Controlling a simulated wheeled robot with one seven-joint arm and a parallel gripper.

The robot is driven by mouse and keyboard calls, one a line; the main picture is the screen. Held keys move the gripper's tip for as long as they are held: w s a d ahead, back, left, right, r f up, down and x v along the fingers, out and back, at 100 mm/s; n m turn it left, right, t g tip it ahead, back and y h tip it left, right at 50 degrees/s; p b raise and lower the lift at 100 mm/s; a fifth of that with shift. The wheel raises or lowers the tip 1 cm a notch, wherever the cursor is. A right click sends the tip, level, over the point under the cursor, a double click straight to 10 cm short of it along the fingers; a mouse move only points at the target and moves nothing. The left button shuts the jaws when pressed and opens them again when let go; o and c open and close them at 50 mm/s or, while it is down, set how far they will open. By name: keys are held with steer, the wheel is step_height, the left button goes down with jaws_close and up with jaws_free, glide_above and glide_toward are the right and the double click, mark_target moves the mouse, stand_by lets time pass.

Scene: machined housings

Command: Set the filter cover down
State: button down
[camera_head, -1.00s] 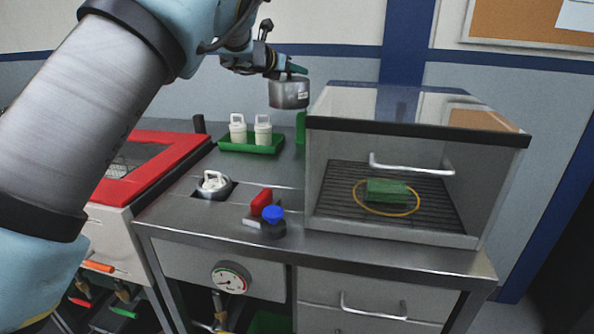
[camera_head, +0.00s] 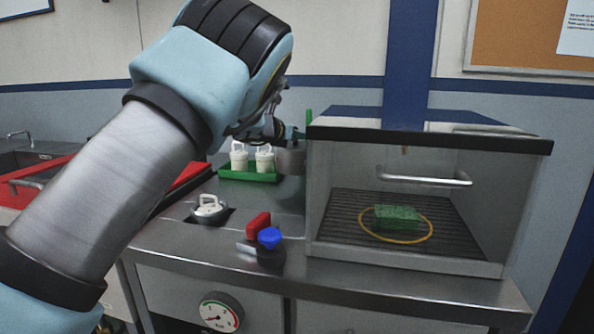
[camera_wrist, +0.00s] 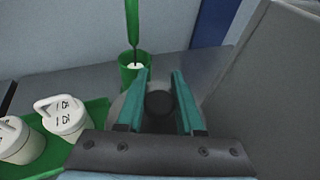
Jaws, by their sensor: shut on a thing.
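The filter cover (camera_head: 291,161) is a grey metal round part. It is low over the counter, between the green tray and the glass-fronted cabinet. My gripper (camera_head: 280,135) is above it, largely hidden by my arm. In the wrist view my gripper (camera_wrist: 160,95) has its teal fingers on either side of the cover's dark round knob, and the grey disc of the filter cover (camera_wrist: 129,108) shows beneath. The jaws are shut on it. Whether the cover's underside touches the counter cannot be told.
The green tray (camera_head: 235,175) with white lidded canisters (camera_head: 264,159) is just left of the cover. The cabinet (camera_head: 314,215) is close on the right. A green cup (camera_wrist: 126,72) with an upright green stick stands behind. Red and blue knobs (camera_head: 269,238) are in front.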

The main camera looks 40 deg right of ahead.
mark_target(283, 152)
step_height(283, 152, down, 6)
steer(key=shift+r+p, duration=0.15)
steer(key=shift+p, duration=0.25)
steer(key=c, duration=0.5)
jaws_free()
steer(key=shift+c, duration=0.2)
steer(key=shift+a, duration=0.1)
steer(key=b+v, duration=0.3)
steer(key=v, duration=0.8)
steer(key=shift+s+a+r, duration=0.1)
steer(key=shift+a+r, duration=0.05)
steer(key=shift+a, duration=0.2)
steer(key=shift+r, duration=0.1)
